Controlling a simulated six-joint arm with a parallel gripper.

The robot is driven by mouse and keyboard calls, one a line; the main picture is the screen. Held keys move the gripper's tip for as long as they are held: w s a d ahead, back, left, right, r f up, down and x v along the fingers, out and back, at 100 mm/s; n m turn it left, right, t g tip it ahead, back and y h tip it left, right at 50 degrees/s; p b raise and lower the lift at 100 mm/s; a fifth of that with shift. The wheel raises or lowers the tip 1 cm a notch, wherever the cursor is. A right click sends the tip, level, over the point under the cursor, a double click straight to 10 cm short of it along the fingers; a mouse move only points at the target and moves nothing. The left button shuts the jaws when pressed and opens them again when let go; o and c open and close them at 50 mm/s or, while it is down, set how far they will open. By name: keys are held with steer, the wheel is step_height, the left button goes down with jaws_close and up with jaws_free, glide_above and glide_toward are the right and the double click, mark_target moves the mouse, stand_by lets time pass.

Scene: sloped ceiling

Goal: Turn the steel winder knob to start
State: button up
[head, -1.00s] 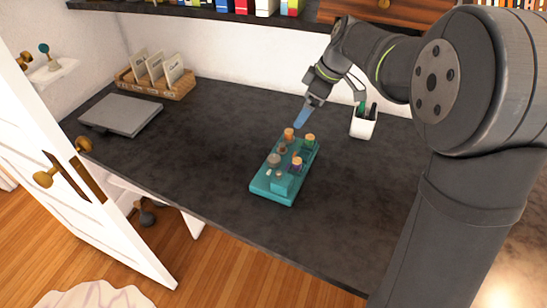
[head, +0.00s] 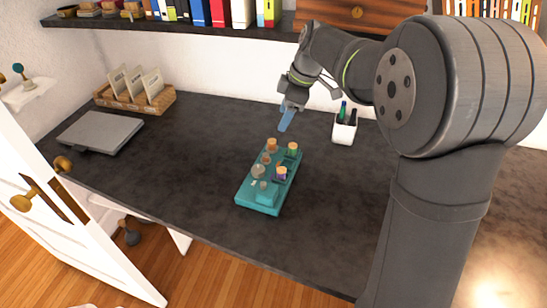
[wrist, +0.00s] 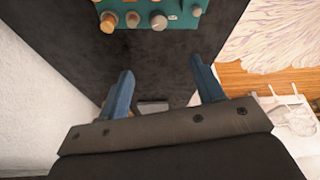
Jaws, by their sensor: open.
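A teal winder base (head: 262,200) sits on the dark desk, bearing several spools and small knobs. A round greyish knob (head: 258,171) stands on its left side; it looks like the steel winder knob, though it is small here. A pale round knob also shows on the base in the wrist view (wrist: 158,21). Orange, green and purple-and-orange spools stand around it. My gripper (head: 286,120) is in the air above and behind the base's far end, apart from it. In the wrist view its two blue fingers (wrist: 164,88) are spread wide with nothing between them.
A white pen cup (head: 344,130) stands right of my gripper, near the wall. A closed grey laptop (head: 100,132) and a wicker box of cards (head: 134,98) are at the left. A bookshelf (head: 180,24) overhangs the back. The desk around the base is mostly clear.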

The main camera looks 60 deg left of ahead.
mark_target(258, 168)
steer(key=s+a+f+n+t+h, duration=0.3)
steer(key=s+a+f+n, duration=0.25)
steer(key=n, duration=0.85)
steer(key=f, duration=1.7)
steer(key=shift+s+a, duration=0.1)
steer(key=shift+s, duration=0.15)
steer(key=c, duration=1)
